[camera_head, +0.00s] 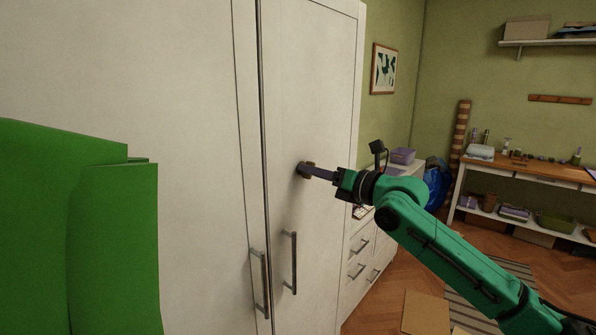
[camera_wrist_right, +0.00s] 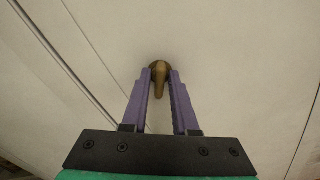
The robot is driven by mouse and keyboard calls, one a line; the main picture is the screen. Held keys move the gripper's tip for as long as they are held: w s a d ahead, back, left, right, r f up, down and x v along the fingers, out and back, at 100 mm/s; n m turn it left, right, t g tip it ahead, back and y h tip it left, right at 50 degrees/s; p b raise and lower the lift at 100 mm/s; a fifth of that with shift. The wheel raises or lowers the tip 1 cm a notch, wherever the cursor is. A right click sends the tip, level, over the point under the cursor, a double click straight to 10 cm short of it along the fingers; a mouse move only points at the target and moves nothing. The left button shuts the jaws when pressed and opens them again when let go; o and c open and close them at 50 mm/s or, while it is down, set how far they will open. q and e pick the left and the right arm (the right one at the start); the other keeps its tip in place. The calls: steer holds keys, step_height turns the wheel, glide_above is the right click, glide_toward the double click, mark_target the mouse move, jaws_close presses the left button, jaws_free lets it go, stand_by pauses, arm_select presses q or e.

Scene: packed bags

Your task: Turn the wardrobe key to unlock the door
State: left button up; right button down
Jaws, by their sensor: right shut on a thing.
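The white wardrobe (camera_head: 200,120) fills the left and middle of the head view, with two shut doors. The brass key (camera_head: 304,169) sits at the face of the right door (camera_head: 310,80). In the right wrist view the key (camera_wrist_right: 159,82) shows between the two purple fingers, its stem pointing down in the picture. My right gripper (camera_head: 312,171) reaches the key from the right and is shut on it. In the wrist view the right gripper (camera_wrist_right: 160,80) has its fingertips beside the key's round base. My left gripper is not in view.
Two bar handles (camera_head: 290,262) hang lower on the doors. A white drawer unit (camera_head: 365,250) stands right of the wardrobe. A wooden workbench (camera_head: 535,170) is at the far right. Cardboard (camera_head: 425,313) and a striped rug (camera_head: 490,280) lie on the floor.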

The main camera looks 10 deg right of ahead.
steer(key=n, duration=0.5)
steer(key=shift+f+n, duration=0.1)
steer(key=shift+n, duration=0.2)
steer(key=c, duration=0.6)
jaws_free()
